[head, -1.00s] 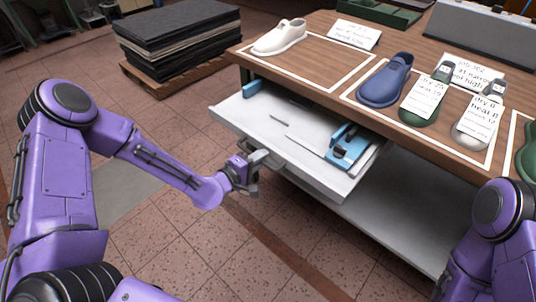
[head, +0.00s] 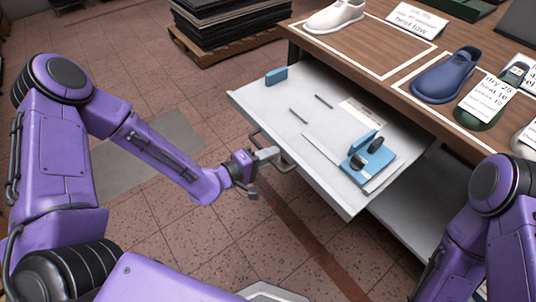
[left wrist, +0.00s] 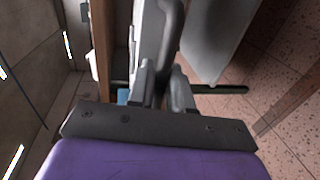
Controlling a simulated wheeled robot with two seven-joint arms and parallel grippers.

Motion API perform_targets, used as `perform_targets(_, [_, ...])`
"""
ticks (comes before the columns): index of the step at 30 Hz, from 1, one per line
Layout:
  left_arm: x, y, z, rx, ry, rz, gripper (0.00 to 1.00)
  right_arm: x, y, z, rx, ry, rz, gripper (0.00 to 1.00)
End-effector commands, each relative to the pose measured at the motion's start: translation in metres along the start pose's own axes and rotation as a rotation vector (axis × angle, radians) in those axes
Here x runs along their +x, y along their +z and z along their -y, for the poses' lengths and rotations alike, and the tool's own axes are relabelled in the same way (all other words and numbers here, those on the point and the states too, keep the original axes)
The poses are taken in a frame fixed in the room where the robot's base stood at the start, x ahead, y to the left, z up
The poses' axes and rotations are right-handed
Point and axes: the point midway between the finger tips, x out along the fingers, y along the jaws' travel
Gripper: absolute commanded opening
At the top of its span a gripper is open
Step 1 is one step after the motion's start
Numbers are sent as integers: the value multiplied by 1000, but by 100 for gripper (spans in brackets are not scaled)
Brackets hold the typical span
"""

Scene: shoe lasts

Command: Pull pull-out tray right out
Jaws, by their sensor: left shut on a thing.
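The pull-out tray (head: 270,104) is a white drawer under the wooden table, standing well out from the table's front. A grey bar handle (head: 285,166) is on its front. My left gripper (head: 268,155) is at this handle, and in the left wrist view its fingers (left wrist: 163,85) are shut around the handle bar (left wrist: 170,35). On the tray lie a blue clamp-like fixture (head: 372,155) on a white plate, a small blue block (head: 276,76), a paper label and thin dark slots. My right arm shows at the lower right, but its gripper is out of view.
The table top (head: 385,62) carries a white shoe (head: 335,17), a blue shoe (head: 445,75), green lasts and paper cards. A lower white shelf (head: 410,222) is under the tray. A pallet of dark sheets (head: 225,25) stands behind.

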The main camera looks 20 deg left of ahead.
Motion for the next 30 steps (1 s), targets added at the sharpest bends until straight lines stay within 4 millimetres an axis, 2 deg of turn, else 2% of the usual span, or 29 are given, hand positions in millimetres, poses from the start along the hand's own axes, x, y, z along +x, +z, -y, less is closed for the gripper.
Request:
perform_targets(1, [0, 0, 0, 1, 1, 0, 23, 0, 0, 0, 0, 0, 0, 43])
perform_targets(2, [0, 0, 0, 1, 1, 0, 32, 0, 0, 0, 0, 0, 0, 43])
perform_targets(3, [0, 0, 0, 1, 1, 0, 35, 0, 0, 0, 0, 0, 0, 43])
perform_targets(13, [-7, -2, 0, 0, 1, -4, 35, 0, 0, 0, 0, 0, 0, 43])
perform_targets(24, [-87, -2, -3, -1, 2, -3, 35, -13, -5, -1, 0, 0, 0, 43])
perform_targets(30, [-105, -2, -1, -1, 2, -2, 35, -16, -6, -1, 0, 0, 0, 43])
